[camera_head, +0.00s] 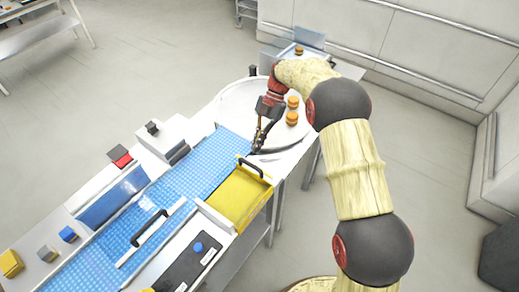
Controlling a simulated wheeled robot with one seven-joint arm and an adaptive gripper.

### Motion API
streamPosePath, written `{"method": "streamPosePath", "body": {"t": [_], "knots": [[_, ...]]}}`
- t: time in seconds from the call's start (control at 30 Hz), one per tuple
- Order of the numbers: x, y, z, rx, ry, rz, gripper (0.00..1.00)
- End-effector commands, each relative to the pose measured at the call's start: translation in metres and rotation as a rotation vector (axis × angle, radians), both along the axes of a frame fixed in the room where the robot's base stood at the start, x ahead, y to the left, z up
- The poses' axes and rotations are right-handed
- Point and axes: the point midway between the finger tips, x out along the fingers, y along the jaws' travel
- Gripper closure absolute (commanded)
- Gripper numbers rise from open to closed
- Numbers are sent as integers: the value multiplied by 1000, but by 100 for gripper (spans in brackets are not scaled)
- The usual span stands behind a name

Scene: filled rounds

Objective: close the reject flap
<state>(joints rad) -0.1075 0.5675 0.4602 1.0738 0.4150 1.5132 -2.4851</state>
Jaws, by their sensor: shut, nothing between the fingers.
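A yellow panel (236,198) slopes down off the front side of the blue conveyor belt (195,170). A black bar handle (252,166) stands at its upper end. I take the panel to be the reject flap, but I cannot tell for sure. A second black handle (150,228) stands on a strip across the belt further left. My gripper (256,150) is shut and empty, pointing down just behind the handle of the yellow panel, near the belt's end. I cannot tell whether its fingertips touch anything.
A white round table (240,100) at the belt's end carries two brown rounds (292,110) right of my gripper. Another round (299,50) sits on a stand behind. A dark control box with a blue button (198,247) lies left of the yellow panel.

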Motion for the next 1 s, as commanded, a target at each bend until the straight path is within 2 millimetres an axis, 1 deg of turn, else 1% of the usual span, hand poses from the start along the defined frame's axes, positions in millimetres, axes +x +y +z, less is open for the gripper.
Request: {"method": "streamPosePath", "body": {"t": [0.03, 0.07, 0.3, 0.4, 0.63, 0.73, 0.77, 0.87, 0.9, 0.97, 1.0], "knots": [[8, -9, -6, -2, 6, -4, 100], [12, -13, -6, -3, 6, -5, 100], [45, -38, -1, -1, 6, -4, 100], [55, -46, 0, -2, 6, -2, 100], [68, -56, 2, -2, 7, -2, 100], [69, -52, 9, -2, 4, 8, 100], [70, -47, 16, -2, -3, 14, 100], [66, -22, 61, 1, -40, 53, 100], [59, -10, 80, 0, -47, 73, 100], [42, 8, 108, -5, -51, 107, 100], [31, 19, 123, -12, -58, 128, 100]]}}
